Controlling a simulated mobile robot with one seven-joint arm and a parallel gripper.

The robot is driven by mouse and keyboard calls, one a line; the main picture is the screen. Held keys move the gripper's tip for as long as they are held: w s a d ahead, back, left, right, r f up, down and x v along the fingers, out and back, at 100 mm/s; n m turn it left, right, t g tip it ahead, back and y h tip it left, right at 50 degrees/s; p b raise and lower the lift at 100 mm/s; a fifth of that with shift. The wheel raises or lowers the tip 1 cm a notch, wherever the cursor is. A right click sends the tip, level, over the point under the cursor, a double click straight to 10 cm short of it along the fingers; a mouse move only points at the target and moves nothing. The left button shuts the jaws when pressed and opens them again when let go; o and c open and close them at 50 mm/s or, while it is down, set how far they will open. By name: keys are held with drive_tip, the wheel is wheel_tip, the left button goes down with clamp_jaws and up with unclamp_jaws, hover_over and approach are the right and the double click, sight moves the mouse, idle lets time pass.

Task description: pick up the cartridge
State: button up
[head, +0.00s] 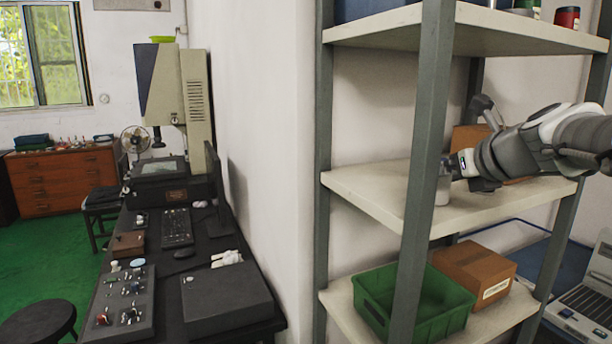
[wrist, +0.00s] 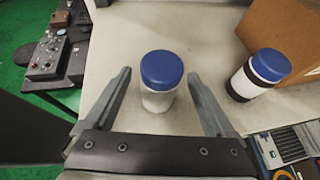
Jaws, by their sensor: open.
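A white cylindrical cartridge with a blue cap (wrist: 162,70) stands upright on the shelf in the wrist view. My gripper (wrist: 159,76) is open, with one finger on each side of it and a visible gap on both sides. A second blue-capped white cylinder with a black band (wrist: 258,75) stands to the right, outside the right finger. In the head view my gripper (head: 462,164) reaches in from the right over the middle shelf. A pale cylinder (head: 442,188) shows there beside the post, its upper part hard to make out.
The middle shelf (head: 370,190) has a grey upright post (head: 418,190) in front. A cardboard box (wrist: 290,38) stands behind the second cylinder. The lower shelf holds a green crate (head: 375,308) and a brown box (head: 475,268). Bare shelf lies left of the cartridge.

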drive_tip(key=shift+w+f, duration=0.15)
drive_tip(key=shift+w, duration=0.2)
drive_tip(key=shift+c, duration=0.2)
clamp_jaws()
